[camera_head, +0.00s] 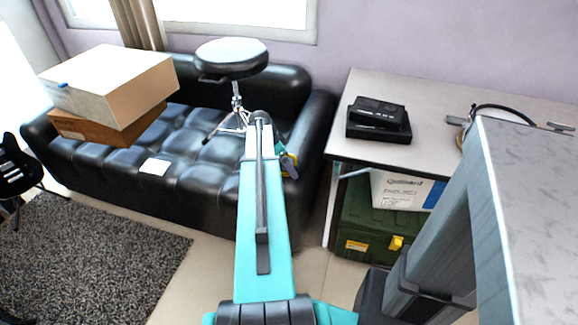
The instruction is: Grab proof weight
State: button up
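I cannot make out a proof weight anywhere in the head view. My teal arm rises through the middle of the picture in front of the black sofa. Its far end is by the stool's stand. A small teal, yellow and grey part shows just right of the arm, against the sofa; I cannot tell whether it belongs to my wrist. My gripper's fingers do not show.
A black sofa (190,205) holds stacked boxes (115,85) and a round black stool (232,55). At right, a grey table (440,95) carries black devices (378,122) and a cable. A green case (370,230) and white box (400,190) sit below. A dark rug (90,250) lies left.

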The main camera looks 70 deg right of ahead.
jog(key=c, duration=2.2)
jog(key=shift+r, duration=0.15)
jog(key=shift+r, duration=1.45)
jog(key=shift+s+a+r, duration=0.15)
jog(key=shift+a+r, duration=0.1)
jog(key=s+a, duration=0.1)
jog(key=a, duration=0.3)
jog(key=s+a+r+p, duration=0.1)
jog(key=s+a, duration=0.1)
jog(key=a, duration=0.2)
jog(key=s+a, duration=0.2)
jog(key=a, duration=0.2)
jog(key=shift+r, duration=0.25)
